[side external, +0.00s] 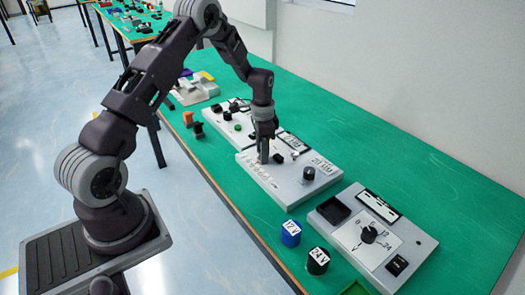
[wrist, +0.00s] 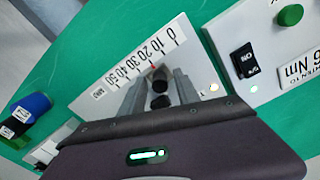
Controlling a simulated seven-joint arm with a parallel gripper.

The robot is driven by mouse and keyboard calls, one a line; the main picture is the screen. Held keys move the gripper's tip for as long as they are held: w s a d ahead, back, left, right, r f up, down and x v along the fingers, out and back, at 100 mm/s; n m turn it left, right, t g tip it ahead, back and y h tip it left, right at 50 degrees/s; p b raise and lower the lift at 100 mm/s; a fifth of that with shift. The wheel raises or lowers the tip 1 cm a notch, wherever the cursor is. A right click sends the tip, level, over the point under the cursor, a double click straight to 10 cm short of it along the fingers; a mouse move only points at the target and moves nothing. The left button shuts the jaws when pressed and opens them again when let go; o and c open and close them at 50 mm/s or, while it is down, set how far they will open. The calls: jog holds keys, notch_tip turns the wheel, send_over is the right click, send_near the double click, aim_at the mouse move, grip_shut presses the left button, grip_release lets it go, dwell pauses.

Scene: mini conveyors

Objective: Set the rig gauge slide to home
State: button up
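The gauge panel (side external: 292,186) is a light grey box on the green bench, with a printed scale along one edge. In the wrist view the scale (wrist: 136,62) reads 0 to 50 mm. A small red mark shows beside it, around the 20 to 30 figures. My gripper (side external: 264,158) points down at the scale side of the panel. In the wrist view its two grey fingers (wrist: 160,80) stand either side of a dark knob (wrist: 158,86), seemingly the slide's handle. I cannot tell whether they touch it. The slide's track is mostly hidden by the fingers.
A dial panel (side external: 372,240) stands nearer the camera, with blue (side external: 291,233) and black (side external: 318,261) labelled blocks beside it. Another control panel (side external: 226,122) stands behind the gauge panel. Bare green bench (side external: 400,165) lies to the right.

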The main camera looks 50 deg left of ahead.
grip_shut()
dwell(1.2)
